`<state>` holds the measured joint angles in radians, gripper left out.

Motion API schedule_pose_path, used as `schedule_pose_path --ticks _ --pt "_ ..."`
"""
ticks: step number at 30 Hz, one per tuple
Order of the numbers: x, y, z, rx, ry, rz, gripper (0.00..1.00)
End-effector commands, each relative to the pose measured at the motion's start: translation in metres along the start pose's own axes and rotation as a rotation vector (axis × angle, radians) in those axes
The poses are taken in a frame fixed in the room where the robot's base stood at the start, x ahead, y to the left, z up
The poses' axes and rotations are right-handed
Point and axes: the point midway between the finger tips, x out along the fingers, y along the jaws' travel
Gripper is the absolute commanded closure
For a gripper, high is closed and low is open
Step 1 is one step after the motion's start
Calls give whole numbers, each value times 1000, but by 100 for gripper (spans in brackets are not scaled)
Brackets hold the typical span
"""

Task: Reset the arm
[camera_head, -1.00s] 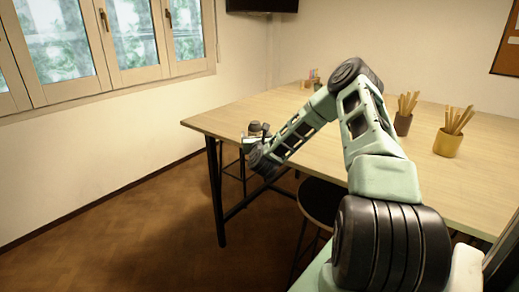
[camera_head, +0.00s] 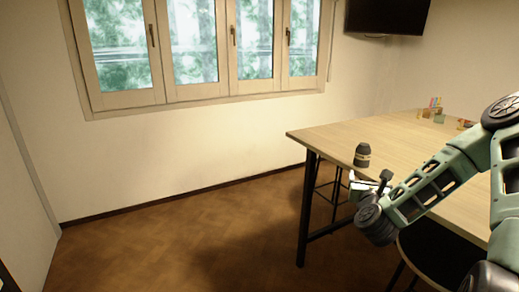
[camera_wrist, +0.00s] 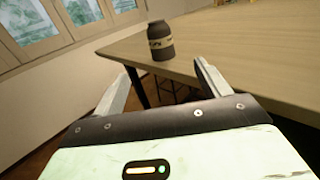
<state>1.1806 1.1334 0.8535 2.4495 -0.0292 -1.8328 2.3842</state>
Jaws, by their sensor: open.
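My gripper (camera_head: 370,183) is open and empty near the table's left corner in the head view. In the wrist view its two fingers (camera_wrist: 160,88) are spread wide apart. A dark jar with a pale label band (camera_head: 362,156) stands upright near the table's corner, just behind my gripper and apart from it. The jar also shows in the wrist view (camera_wrist: 160,41), beyond the fingers and between them.
The wooden table (camera_head: 400,140) fills the right side, with a dark leg at its corner. Small coloured items (camera_head: 434,108) stand at its back. A dark stool (camera_head: 436,256) is under the near edge. The brown floor (camera_head: 180,240) at left is clear.

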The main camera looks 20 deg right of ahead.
Motion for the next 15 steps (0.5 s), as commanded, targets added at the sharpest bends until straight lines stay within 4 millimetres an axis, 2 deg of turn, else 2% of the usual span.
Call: schedule_pose_path --ticks 2,4,5,7,8,11,12,15 --pt "0 1 0 -2 0 2 24" --pt "0 10 1 -31 8 31 24" --pt "-1 17 1 -56 14 55 24" --pt "-6 44 1 -153 35 146 24" --pt "-9 59 1 -212 46 198 24" --pt "-32 122 -2 -477 69 430 24" --pt "-47 148 -3 -602 67 537 24" --pt "-91 203 -8 -930 27 803 24"
